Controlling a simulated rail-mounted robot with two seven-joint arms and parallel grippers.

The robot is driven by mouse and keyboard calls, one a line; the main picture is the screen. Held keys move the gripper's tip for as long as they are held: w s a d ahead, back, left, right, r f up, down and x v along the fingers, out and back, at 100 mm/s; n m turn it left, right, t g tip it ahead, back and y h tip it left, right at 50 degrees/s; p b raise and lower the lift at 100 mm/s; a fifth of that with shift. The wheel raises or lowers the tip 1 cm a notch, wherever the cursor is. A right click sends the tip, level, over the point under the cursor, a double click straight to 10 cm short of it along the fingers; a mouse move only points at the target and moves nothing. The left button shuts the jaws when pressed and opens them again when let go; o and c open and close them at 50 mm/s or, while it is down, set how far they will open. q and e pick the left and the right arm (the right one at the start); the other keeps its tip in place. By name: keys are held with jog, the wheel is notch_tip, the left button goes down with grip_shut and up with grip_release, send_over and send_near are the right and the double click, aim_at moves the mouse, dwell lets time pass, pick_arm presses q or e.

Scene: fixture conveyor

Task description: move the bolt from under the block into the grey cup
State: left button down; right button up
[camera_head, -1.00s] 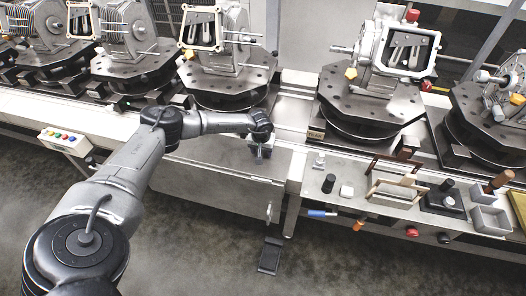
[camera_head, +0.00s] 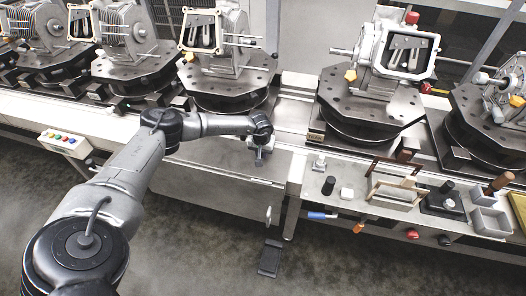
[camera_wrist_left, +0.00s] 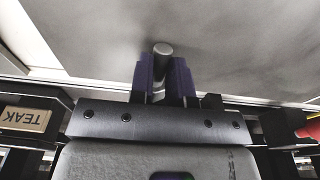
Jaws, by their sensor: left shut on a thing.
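My left gripper (camera_head: 260,157) is over the plain grey metal top left of the tool shelf. In the left wrist view its two dark purplish fingers (camera_wrist_left: 163,80) are shut on a short grey cylinder with a round end, which looks like the bolt (camera_wrist_left: 163,49). In the head view the bolt is too small to make out. A grey open-topped square container (camera_head: 490,222), possibly the grey cup, stands at the right end of the shelf. A small white block (camera_head: 347,193) stands on the shelf; I cannot tell if it is the task's block. My right gripper is not in view.
A black cylinder (camera_head: 328,185), a wooden-framed rack (camera_head: 394,192) and a black stand with a knob (camera_head: 443,200) occupy the shelf. Round dark fixtures (camera_head: 370,105) with housings line the conveyor behind. A button box (camera_head: 65,143) is at the left.

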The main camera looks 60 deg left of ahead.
pick_arm(q)
jog(key=shift+r, duration=0.2)
jog(key=shift+r+p, duration=1.6)
jog(key=shift+r, duration=0.25)
